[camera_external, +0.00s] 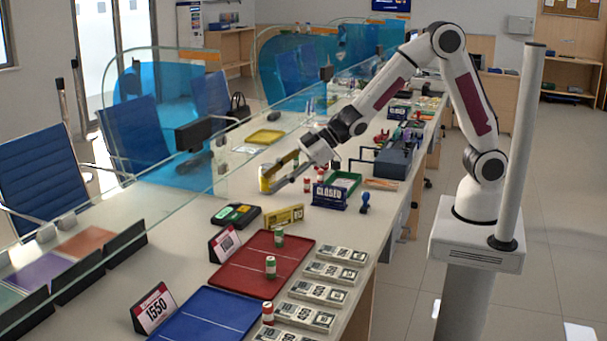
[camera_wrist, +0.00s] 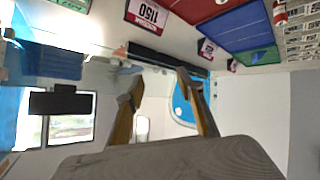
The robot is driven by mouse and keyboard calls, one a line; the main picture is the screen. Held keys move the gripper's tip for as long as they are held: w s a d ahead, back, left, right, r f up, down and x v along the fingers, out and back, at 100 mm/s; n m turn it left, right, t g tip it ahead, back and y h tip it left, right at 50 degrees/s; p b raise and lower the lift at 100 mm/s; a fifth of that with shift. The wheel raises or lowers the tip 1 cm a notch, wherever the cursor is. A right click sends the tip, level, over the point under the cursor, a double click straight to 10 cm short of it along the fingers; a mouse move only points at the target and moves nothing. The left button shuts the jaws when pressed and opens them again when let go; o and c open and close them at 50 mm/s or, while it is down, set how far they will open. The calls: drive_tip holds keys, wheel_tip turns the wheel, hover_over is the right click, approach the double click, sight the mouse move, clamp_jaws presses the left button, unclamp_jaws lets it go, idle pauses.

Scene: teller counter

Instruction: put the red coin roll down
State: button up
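My gripper (camera_external: 268,181) is above the counter in the external view, reaching left across it. In the wrist view its two fingers (camera_wrist: 163,95) stand apart with nothing seen between them. A red-and-white coin roll (camera_external: 268,312) stands upright by the blue tray's right edge. Two more red-and-white rolls, one at the front (camera_external: 307,184) and one behind it (camera_external: 320,173), stand near the green tray, to the right of my gripper. In the wrist view a small red-and-white roll (camera_wrist: 280,19) shows at the top right. I cannot tell which roll the task means.
A red tray (camera_external: 235,279) bears two green-and-white rolls (camera_external: 270,268). A blue tray (camera_external: 205,312) lies nearer the camera. Banknote bundles (camera_external: 325,271) line the right edge. Glass screens line the left.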

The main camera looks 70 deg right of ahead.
drive_tip(key=s+a+f+n+g+y, duration=0.35)
drive_tip(key=a+f, duration=0.55)
drive_tip(key=a, duration=0.5)
drive_tip(key=n+g+y, duration=0.3)
drive_tip(key=g, duration=0.1)
approach(268, 315)
drive_tip(key=shift+s+a+r+m, duration=0.15)
drive_tip(key=shift+a+r+m, duration=0.1)
drive_tip(key=shift+a, duration=0.1)
drive_tip(key=shift+a, duration=0.1)
drive_tip(key=shift+x, duration=1.15)
drive_tip(key=shift+a, duration=0.15)
